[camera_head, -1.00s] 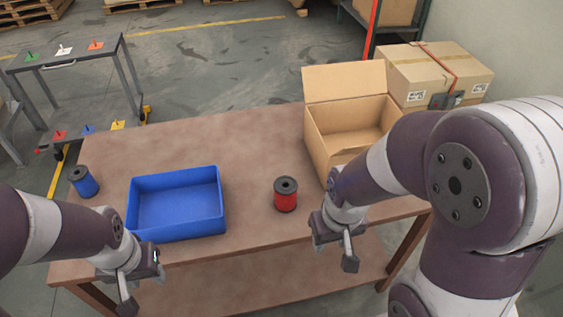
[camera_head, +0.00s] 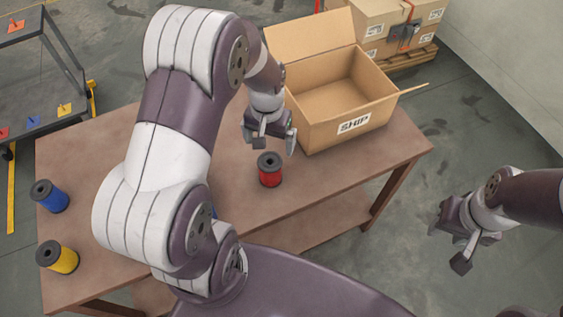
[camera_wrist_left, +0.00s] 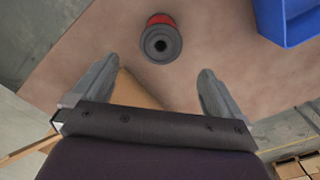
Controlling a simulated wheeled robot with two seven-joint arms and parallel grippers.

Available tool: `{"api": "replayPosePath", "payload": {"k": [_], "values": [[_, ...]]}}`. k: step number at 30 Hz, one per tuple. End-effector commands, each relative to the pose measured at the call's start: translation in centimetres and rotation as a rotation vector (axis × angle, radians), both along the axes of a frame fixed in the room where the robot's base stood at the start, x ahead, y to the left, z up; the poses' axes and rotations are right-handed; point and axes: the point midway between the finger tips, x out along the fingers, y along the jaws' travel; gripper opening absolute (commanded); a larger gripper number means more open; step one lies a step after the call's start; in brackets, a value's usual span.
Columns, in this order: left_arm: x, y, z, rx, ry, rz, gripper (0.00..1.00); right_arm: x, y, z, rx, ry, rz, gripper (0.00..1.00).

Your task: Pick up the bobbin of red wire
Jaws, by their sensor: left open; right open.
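The bobbin of red wire (camera_head: 269,170) stands upright on the brown table, with black end flanges. It also shows in the left wrist view (camera_wrist_left: 161,38), beyond the fingertips and between their lines. My left gripper (camera_head: 270,138) is open and empty, behind the red bobbin in the head view and apart from it. Its two fingers also show in the left wrist view (camera_wrist_left: 158,80). My right gripper (camera_head: 458,245) is open and empty, off the table to the right.
An open cardboard box (camera_head: 335,98) marked SHIP stands right of the red bobbin. A blue bin (camera_wrist_left: 287,22) is mostly hidden by my left arm in the head view.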

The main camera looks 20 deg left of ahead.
Motion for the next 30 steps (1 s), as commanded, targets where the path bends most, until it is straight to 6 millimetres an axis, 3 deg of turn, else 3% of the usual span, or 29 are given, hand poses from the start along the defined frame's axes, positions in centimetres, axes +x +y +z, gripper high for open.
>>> {"api": "replayPosePath", "payload": {"k": [9, 14, 21, 30], "values": [[0.3, 0.5, -6.4, -0.001, 0.014, 0.008, 1.00, 0.0, 0.0, 0.8, 0.000, 0.000, 0.000, 0.43], [0.3, 0.5, -8.3, -0.001, 0.012, 0.008, 1.00, 0.0, 0.0, 1.0, 0.000, 0.000, 0.000, 0.43], [0.1, 0.2, -12.6, -0.001, 0.012, 0.008, 1.00, 0.0, 0.0, 1.8, 0.000, 0.000, 0.000, 0.43], [0.2, 0.2, -13.3, -0.001, 0.009, 0.008, 0.97, 0.0, 0.0, 1.8, 0.000, 0.000, 0.000, 0.43]]}}
